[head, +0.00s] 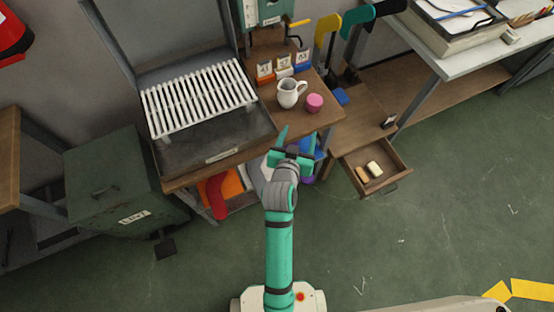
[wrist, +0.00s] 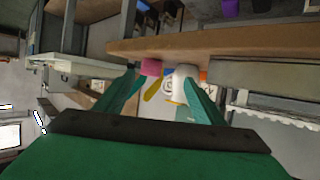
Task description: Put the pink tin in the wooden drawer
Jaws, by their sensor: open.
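The pink tin (head: 315,103) is a short round tin standing on the wooden bench top (head: 322,122), close to its right end. A white jug (head: 288,94) stands just left of it. The wooden drawer (head: 400,170) is pulled open low on the right and holds two small blocks, one tan and one cream. My gripper (head: 295,142) is open and empty at the bench's front edge, short of the tin. In the wrist view, the tin (wrist: 151,67) and the jug (wrist: 184,78) show beyond the fingers (wrist: 160,85), with the tin nearer the left finger.
A white slatted rack (head: 200,97) fills the bench's left part. Small numbered blocks (head: 284,68) stand behind the jug, and a blue item (head: 341,96) lies right of the tin. Coloured cloths (head: 222,190) sit under the bench. The floor before the drawer is clear.

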